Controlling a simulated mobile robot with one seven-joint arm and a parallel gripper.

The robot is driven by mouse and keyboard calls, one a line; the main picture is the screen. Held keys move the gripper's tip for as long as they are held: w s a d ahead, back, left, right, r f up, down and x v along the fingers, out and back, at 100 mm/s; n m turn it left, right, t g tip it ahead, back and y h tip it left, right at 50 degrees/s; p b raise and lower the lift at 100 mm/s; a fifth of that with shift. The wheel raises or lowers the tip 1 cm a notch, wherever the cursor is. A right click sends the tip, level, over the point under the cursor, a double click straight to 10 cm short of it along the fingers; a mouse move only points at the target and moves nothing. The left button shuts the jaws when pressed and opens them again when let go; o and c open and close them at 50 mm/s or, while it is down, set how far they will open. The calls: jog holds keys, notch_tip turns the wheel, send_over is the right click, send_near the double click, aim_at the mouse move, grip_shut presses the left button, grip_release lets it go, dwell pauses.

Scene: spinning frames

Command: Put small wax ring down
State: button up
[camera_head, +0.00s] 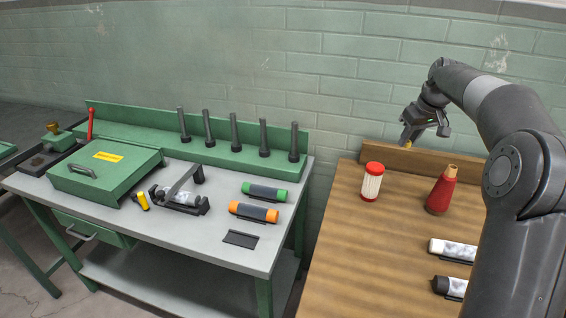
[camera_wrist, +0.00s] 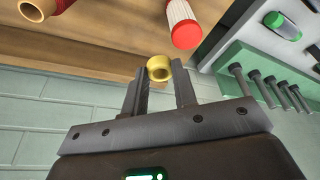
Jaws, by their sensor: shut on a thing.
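The small wax ring (camera_wrist: 159,68) is yellow and sits between the fingertips of my gripper (camera_wrist: 160,82) in the wrist view. My gripper is shut on it. In the head view my gripper (camera_head: 409,137) is at the back of the wooden table (camera_head: 340,260), near its raised back board (camera_head: 440,164). Only a small yellow bit of the ring (camera_head: 408,144) shows there, below the fingers. The ring appears to be held in the air, above or in front of the board; the exact gap cannot be told.
A red-capped white jar (camera_head: 371,186) and a red cone with a tan top (camera_head: 441,192) stand on the wooden table. Two white tubes (camera_head: 455,250) lie near its right side. Clear wood lies at front left. A grey bench (camera_head: 150,230) with tools and several upright pegs (camera_head: 236,135) stands left.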

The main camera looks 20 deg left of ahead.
jog(key=s+a+n, duration=0.3)
jog(key=a, duration=2)
jog(key=n+g+y, duration=0.1)
jog(key=n+g, duration=0.1)
jog(key=n, duration=0.1)
send_over(233, 195)
jog(key=s+d, duration=0.2)
jog(key=s, duration=0.2)
jog(key=f, duration=2)
jog(key=shift+w+f, duration=0.1)
jog(key=shift+w, duration=0.15)
jog(key=shift+f+t, duration=0.3)
jog(key=shift+f, duration=1.65)
jog(key=shift+f, duration=0.1)
jog(key=o, duration=1)
